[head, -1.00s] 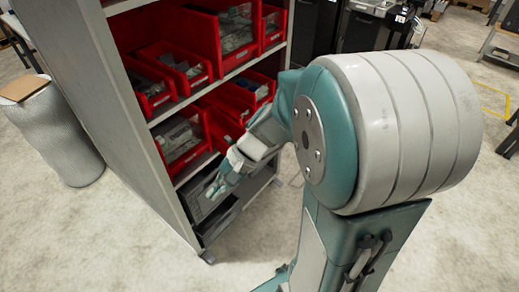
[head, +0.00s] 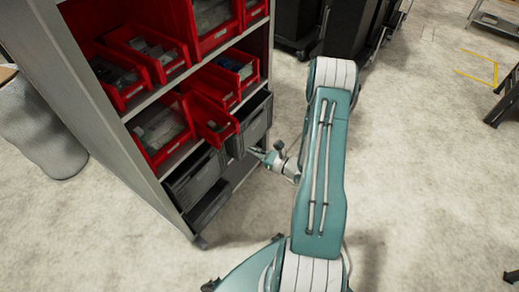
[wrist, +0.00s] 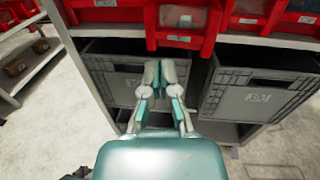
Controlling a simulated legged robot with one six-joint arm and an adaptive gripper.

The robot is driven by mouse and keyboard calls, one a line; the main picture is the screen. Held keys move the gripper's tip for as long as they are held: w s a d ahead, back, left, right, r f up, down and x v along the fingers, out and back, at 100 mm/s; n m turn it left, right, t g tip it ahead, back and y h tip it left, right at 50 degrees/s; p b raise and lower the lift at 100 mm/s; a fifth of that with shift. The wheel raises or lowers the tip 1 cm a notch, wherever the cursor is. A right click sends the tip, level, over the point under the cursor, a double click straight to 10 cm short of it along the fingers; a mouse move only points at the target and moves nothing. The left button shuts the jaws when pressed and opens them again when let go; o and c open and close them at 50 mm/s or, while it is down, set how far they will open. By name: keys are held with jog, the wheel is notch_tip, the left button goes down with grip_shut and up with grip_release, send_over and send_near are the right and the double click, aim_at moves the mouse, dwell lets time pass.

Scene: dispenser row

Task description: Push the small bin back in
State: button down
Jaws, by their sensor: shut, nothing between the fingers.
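The small red bin (head: 216,126) juts out of the middle shelf row, past the bins beside it, in the head view. In the wrist view its front (wrist: 184,22) is at the top centre, with a label strip along its lower edge. My gripper (head: 252,151) is shut and empty, to the lower right of the small bin in the head view. I cannot tell whether the fingers touch anything.
Grey crates fill the row below, one at left (wrist: 110,72) and one at right (wrist: 258,90). A larger red bin (head: 162,130) stands left of the small bin. The shelf's side panel (head: 120,130) is at left. Open floor (head: 400,190) lies to the right.

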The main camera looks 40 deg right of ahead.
notch_tip(320, 180, down, 2)
jog(key=d+m+h, duration=0.2)
send_near(214, 129)
jog(key=s, duration=0.1)
jog(key=s+r, duration=0.1)
jog(key=shift+s+r+t, duration=0.15)
jog(key=shift+s+t, duration=0.1)
jog(key=shift+t, duration=0.15)
jog(key=shift+x, duration=5.55)
jog(key=v, duration=0.9)
